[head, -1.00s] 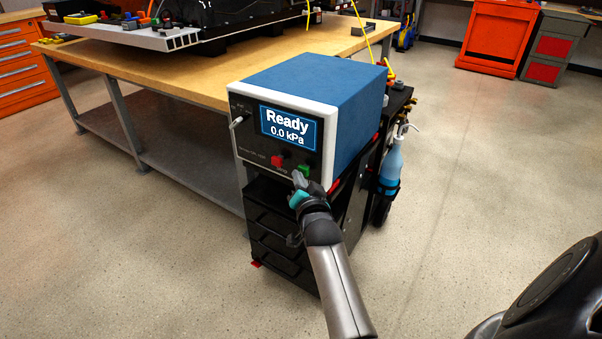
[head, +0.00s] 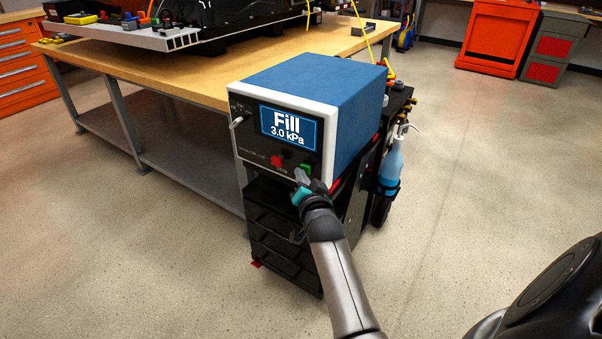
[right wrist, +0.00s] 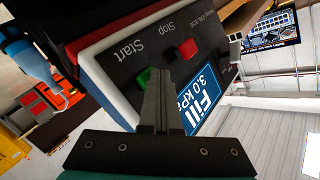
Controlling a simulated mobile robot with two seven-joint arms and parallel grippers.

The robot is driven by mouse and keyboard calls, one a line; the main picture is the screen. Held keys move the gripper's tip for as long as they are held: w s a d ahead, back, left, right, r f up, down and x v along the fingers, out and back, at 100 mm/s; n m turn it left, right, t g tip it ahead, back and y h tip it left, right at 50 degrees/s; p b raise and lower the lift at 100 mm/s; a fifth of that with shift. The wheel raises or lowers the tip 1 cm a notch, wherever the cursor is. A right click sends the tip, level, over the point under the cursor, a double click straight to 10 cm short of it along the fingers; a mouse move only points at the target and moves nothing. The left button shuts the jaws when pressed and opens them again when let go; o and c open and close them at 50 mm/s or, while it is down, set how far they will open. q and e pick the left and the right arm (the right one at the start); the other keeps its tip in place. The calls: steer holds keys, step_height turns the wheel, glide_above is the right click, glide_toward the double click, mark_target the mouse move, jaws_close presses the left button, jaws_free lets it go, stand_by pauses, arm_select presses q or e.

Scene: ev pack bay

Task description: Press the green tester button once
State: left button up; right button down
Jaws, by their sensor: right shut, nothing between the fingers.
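The tester (head: 315,100) is a blue box with a white-edged black front, standing on a black cart. Its screen (head: 288,127) reads "Fill 3.0 kPa". The green button (head: 306,167), labelled "Start" in the right wrist view (right wrist: 143,77), sits low on the front panel beside the red "Stop" button (head: 277,160). My right gripper (head: 301,176) is shut and empty, its tips right at the green button. In the right wrist view the fingers partly cover the green button; I cannot tell whether they touch it. My left gripper is not in view.
A wooden workbench (head: 215,83) with a battery tray stands behind the tester. A bottle of blue liquid (head: 391,165) hangs on the cart's right side. The floor (head: 460,190) to the right is clear.

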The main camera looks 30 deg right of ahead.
steer(key=shift+a, duration=0.1)
steer(key=shift+s+a+p, duration=0.3)
steer(key=shift+a+p, duration=0.1)
steer(key=shift+a, duration=0.2)
steer(key=shift+s+a+p, duration=0.3)
steer(key=shift+a+p, duration=0.05)
steer(key=shift+a, duration=0.2)
